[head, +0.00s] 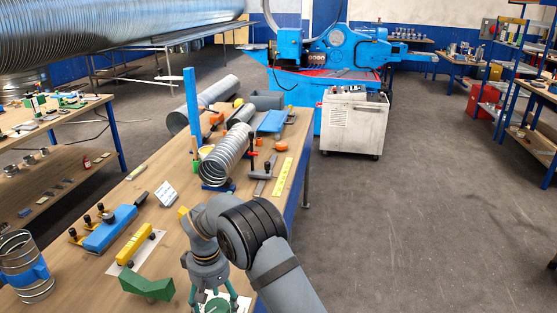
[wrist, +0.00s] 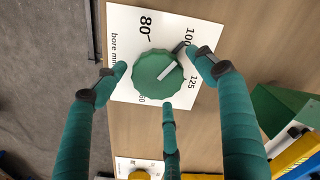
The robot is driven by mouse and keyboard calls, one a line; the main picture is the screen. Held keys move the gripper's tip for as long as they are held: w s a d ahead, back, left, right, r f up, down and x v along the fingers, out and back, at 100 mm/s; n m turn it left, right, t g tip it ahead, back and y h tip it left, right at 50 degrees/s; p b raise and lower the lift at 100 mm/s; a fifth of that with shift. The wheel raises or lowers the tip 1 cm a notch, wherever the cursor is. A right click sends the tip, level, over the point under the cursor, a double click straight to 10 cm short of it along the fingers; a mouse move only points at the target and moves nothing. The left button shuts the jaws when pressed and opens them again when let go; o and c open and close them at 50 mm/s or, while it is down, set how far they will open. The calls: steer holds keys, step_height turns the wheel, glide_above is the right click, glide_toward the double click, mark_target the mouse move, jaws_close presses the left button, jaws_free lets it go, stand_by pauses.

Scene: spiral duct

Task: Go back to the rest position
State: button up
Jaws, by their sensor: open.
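A green round dial knob (wrist: 150,65) sits on a white card (wrist: 125,30) printed "bore mm" with 80, 100 and 125 around it. A grey bar on the knob slants toward the upper right. My gripper (wrist: 160,75) has three teal fingers, spread around the knob with gaps visible between them and it. I cannot tell their height above it. In the head view my gripper (head: 212,296) is at the bench's near right edge, over the card, and my arm hides part of the bench behind it.
A green angled block (head: 147,284), a yellow-handled tool (head: 135,244) and a blue tool (head: 110,229) lie left of my gripper. A spiral duct (head: 226,156) and a blue upright post (head: 191,105) stand farther back on the bench. The floor to the right is clear.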

steer(key=n+p, duration=0.1)
steer(key=n, duration=0.1)
steer(key=n+p, duration=0.3)
steer(key=shift+s+a+r+n+p, duration=0.1)
steer(key=shift+s+r+n+p, duration=0.05)
steer(key=shift+r+n+p, duration=0.2)
step_height(320, 180, up, 10)
steer(key=b, duration=0.2)
steer(key=shift+f+b, duration=0.2)
steer(key=shift+b, duration=0.2)
